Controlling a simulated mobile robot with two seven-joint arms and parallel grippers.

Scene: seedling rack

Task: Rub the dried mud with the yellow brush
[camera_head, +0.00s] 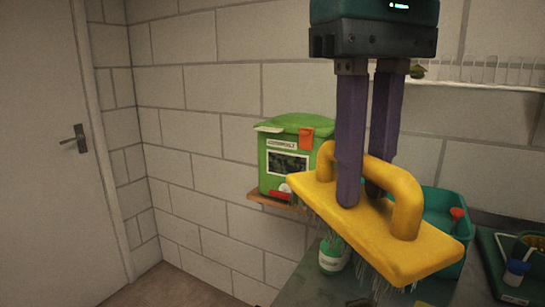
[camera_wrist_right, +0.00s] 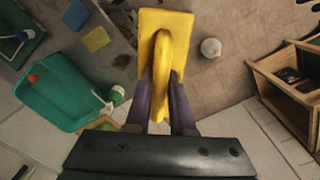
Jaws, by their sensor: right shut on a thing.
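The yellow brush (camera_head: 435,250) has an arched handle and pale bristles pointing down; it hangs slightly tilted in the head view. My right gripper (camera_head: 361,196), with two purple fingers, is shut on the brush's handle. In the wrist view the brush (camera_wrist_right: 152,22) shows from above, with the fingers on both sides of the handle. The bristles are apart from the floor and wall in view. My left gripper is not in view.
A green box (camera_head: 290,125) stands on a small wooden wall shelf. A teal bin (camera_head: 450,208) and a green-labelled bottle (camera_head: 333,262) stand behind the brush on a grey worktop (camera_head: 308,285). In the wrist view, a wooden crate (camera_wrist_right: 285,108) and a pale round object (camera_wrist_right: 211,48) lie right.

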